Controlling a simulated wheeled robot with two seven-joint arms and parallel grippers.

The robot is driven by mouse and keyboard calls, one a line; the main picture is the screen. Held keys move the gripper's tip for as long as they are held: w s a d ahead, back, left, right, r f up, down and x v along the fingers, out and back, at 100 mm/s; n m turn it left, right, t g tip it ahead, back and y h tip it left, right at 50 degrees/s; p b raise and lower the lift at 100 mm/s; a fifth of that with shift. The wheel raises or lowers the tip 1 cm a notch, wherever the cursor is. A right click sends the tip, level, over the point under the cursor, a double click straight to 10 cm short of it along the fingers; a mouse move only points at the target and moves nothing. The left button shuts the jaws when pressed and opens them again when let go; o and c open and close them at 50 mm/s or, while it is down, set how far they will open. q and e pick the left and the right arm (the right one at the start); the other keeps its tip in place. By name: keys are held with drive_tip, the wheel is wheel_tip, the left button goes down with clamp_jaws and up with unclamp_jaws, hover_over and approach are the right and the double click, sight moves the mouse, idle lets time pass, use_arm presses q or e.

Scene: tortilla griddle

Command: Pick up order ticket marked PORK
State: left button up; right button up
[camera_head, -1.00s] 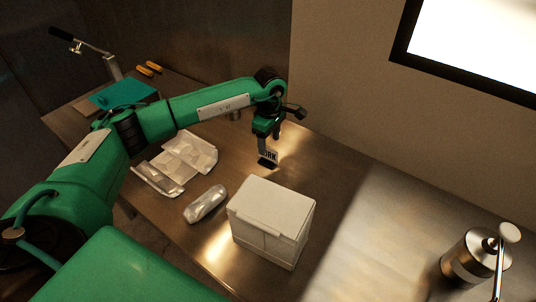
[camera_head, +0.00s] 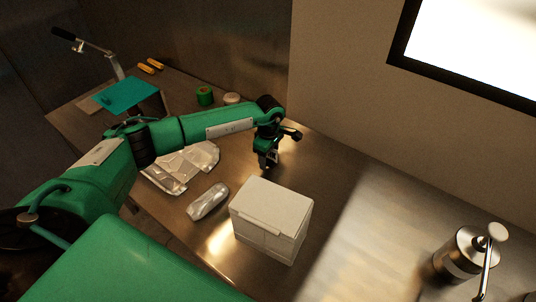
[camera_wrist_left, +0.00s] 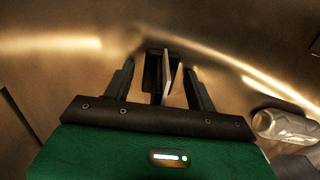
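My left gripper (camera_head: 267,161) points down over the order ticket at the back of the steel counter. In the left wrist view the gripper (camera_wrist_left: 160,88) is open, its two dark fingers apart. The ticket (camera_wrist_left: 168,72) shows there nearly edge-on as a thin pale card standing in a dark holder (camera_wrist_left: 152,72). It lies between the fingers, with a gap on each side. In the head view the gripper mostly hides the ticket, and its lettering cannot be read now. My right gripper is not in view.
A white lidded box (camera_head: 270,220) stands in front of the gripper. A foil-wrapped roll (camera_head: 208,201) and crumpled foil sheets (camera_head: 190,163) lie to its left. A green can (camera_head: 204,96) and a pale round item (camera_head: 232,99) stand behind my arm. A metal canister (camera_head: 462,255) stands far right.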

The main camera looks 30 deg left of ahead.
use_arm(q)
drive_tip(key=c, duration=0.8)
drive_tip(key=shift+c, duration=0.2)
